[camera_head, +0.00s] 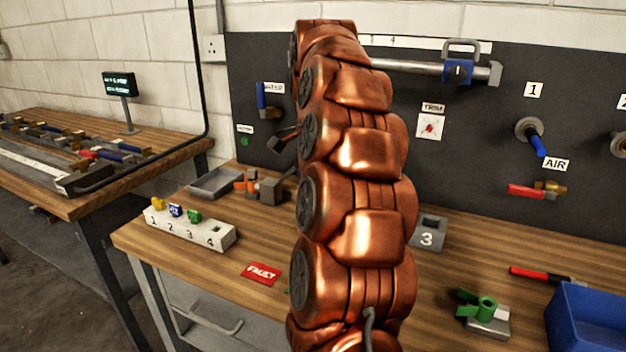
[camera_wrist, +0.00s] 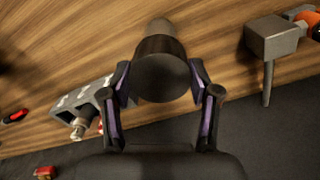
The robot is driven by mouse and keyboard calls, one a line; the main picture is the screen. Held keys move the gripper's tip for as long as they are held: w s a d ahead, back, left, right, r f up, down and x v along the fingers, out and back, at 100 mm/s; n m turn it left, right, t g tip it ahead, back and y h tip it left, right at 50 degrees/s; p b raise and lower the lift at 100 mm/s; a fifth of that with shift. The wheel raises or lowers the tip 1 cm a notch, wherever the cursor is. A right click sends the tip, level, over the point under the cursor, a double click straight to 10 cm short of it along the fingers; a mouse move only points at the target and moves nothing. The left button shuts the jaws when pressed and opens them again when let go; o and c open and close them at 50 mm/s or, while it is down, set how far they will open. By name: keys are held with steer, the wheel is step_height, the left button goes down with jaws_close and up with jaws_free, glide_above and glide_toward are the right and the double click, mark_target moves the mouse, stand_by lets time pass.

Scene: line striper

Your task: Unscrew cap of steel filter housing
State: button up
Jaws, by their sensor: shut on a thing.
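In the wrist view, a round upright housing stands over the wooden bench, with a lighter grey body (camera_wrist: 160,28) beyond a wide dark cap (camera_wrist: 160,75). The cap's flat end faces my wrist camera. My gripper (camera_wrist: 163,88) is shut on the dark cap, one purple-padded finger on each side. I cannot tell whether the cap has turned or if there is a gap below it. In the head view my copper arm hides the gripper, the cap and the housing.
A grey block (camera_wrist: 275,40) with a rod stands beside the housing; it also shows in the head view (camera_head: 271,190). A dark panel (camera_head: 580,90) with valves backs the bench. A blue bin (camera_head: 590,318) stands front right.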

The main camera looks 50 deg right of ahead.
steer(key=n+p, duration=0.2)
steer(key=shift+r+n, duration=0.25)
steer(key=shift+n, duration=0.05)
steer(key=shift+f+n+p, duration=0.25)
steer(key=shift+n+p, duration=0.1)
steer(key=shift+n, duration=0.65)
steer(key=n+p, duration=0.2)
steer(key=shift+r+n, duration=0.25)
steer(key=shift+n, duration=0.15)
steer(key=shift+f+n+p, duration=0.2)
steer(key=shift+n+p, duration=0.2)
steer(key=shift+n, duration=0.5)
